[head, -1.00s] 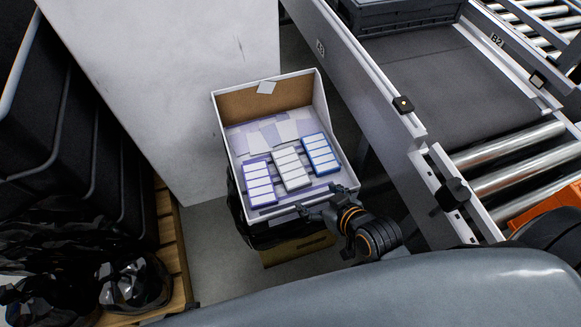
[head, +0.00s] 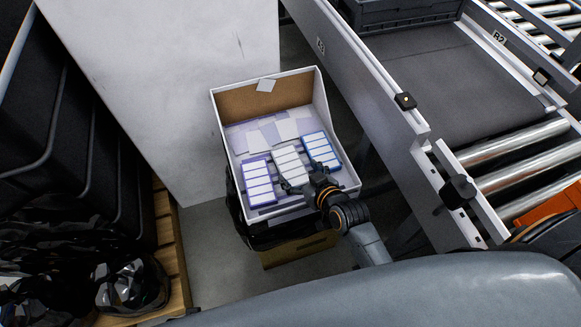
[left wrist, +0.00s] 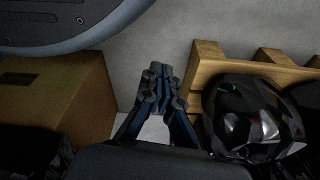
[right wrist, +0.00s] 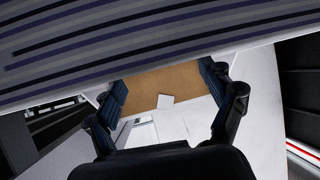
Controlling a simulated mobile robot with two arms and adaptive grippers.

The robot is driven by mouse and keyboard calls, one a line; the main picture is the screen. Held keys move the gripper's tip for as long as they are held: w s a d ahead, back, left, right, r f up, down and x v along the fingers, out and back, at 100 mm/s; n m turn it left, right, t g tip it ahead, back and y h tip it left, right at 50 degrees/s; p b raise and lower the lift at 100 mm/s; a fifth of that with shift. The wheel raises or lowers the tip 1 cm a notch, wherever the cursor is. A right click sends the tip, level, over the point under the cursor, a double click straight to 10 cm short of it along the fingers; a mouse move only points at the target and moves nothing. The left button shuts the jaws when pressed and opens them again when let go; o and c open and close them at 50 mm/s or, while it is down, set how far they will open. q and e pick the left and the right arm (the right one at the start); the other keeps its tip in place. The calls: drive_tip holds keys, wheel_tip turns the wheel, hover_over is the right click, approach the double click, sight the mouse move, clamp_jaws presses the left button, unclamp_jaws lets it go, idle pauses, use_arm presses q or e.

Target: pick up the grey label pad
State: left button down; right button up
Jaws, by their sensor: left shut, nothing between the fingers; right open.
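My right gripper (head: 297,184) is open at the near end of the grey pad and hides that end. I cannot tell whether it touches the pad. In the right wrist view its two fingers (right wrist: 165,82) stand apart. My left gripper (left wrist: 158,78) is shut and empty in the left wrist view, away from the box.
A conveyor frame (head: 375,85) runs close along the right. A pale panel (head: 165,90) stands behind left. A wooden pallet (head: 170,245) with black wrapped bundles is at the lower left.

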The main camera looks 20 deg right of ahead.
sight(291, 165)
drive_tip(key=b+x, duration=0.1)
drive_tip(key=x, duration=0.3)
drive_tip(key=shift+w, duration=0.1)
drive_tip(key=shift+w+a+f, duration=0.1)
drive_tip(key=shift+w+f, duration=0.05)
drive_tip(key=shift+w, duration=0.1)
use_arm(q)
drive_tip(key=w+r, duration=0.2)
drive_tip(key=r, duration=0.1)
drive_tip(key=shift+w+d+r, duration=0.1)
drive_tip(key=shift+w+d, duration=0.05)
drive_tip(key=shift+w, duration=0.05)
use_arm(e)
drive_tip(key=c, duration=1)
